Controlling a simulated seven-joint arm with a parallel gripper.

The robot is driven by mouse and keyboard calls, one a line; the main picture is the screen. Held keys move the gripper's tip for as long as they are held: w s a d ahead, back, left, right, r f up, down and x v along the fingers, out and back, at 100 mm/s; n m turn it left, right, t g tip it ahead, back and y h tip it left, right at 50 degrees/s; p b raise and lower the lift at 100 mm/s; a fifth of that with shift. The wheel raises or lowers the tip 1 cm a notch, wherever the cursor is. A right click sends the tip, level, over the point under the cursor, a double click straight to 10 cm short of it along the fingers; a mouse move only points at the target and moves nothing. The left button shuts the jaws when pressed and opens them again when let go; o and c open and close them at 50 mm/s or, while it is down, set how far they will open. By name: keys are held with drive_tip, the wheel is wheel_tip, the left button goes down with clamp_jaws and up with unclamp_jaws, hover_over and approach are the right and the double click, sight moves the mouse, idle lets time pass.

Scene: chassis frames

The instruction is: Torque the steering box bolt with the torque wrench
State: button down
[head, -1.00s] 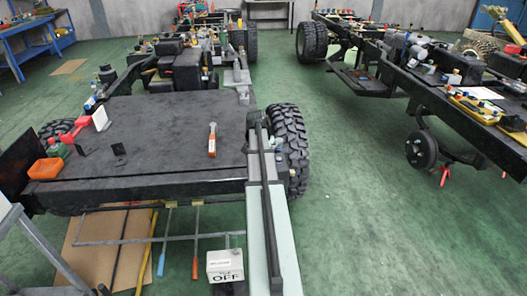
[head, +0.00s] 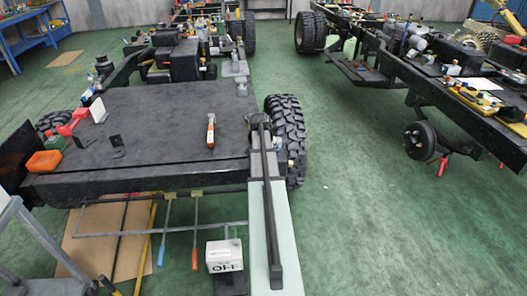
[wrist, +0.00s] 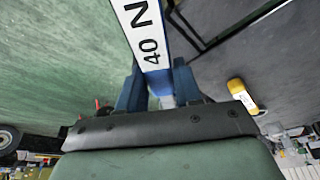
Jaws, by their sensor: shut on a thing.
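In the wrist view, my gripper (wrist: 159,84) has its two blue fingers on either side of a torque wrench (wrist: 150,45). The gripper is shut on the wrench, a long bar with a white label reading "40 N" and blue edges. The wrench runs out of the top of the view, so its far end is hidden. In the head view I cannot make out the fingers or the wrench. My pale arm reaches up along the right edge of the dark deck. I cannot pick out the steering box bolt in either view.
A dark flat deck (head: 150,120) fills the chassis at the left, with an orange-handled tool (head: 210,130) on it. An orange bin (head: 43,161) sits at its left corner. A tyre (head: 287,130) stands at its right. Green floor lies clear toward the second chassis (head: 440,95).

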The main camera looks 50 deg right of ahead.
drive_tip(key=s+d+n+t+y, duration=0.1)
drive_tip(key=s+d+n+t, duration=0.1)
drive_tip(key=s+n, duration=0.4)
drive_tip(key=shift+s+d+f+n, duration=0.2)
drive_tip(key=shift+d+f+n, duration=0.2)
drive_tip(key=shift+d, duration=0.2)
drive_tip(key=shift+f, duration=0.9)
idle(3.2)
drive_tip(key=shift+w, duration=0.1)
idle(0.3)
drive_tip(key=shift+w+a+m+g, duration=0.4)
drive_tip(key=shift+w+a+m, duration=0.6)
drive_tip(key=shift+m, duration=0.4)
drive_tip(key=shift+d, duration=0.1)
drive_tip(key=shift+w, duration=0.15)
